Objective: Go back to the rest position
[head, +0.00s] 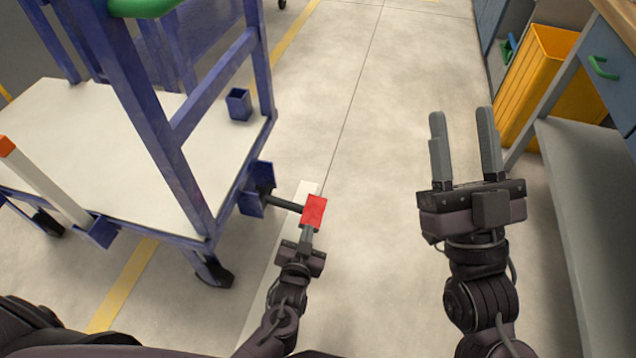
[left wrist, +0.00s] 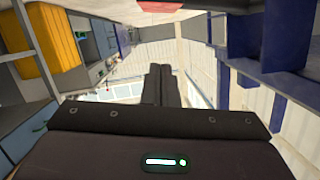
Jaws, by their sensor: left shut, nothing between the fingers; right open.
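My left gripper (head: 307,237) points away from me beside the blue cart. Its fingers are together and hold nothing, and their tips are close to or behind the red end piece (head: 315,212) of a dark rod (head: 286,204). I cannot tell whether they touch it. In the left wrist view the closed fingers (left wrist: 160,86) show side by side, with a red patch at the top edge. My right gripper (head: 461,115) is open and empty, with its two grey fingers wide apart over the floor on the right.
The blue cart (head: 190,215) with a white deck stands on the left. A blue holder (head: 252,194) carries the dark rod. A white pipe (head: 45,195) with an orange end stands at the cart's left. A yellow bin (head: 540,75) and grey shelf (head: 590,190) are right. Floor between is clear.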

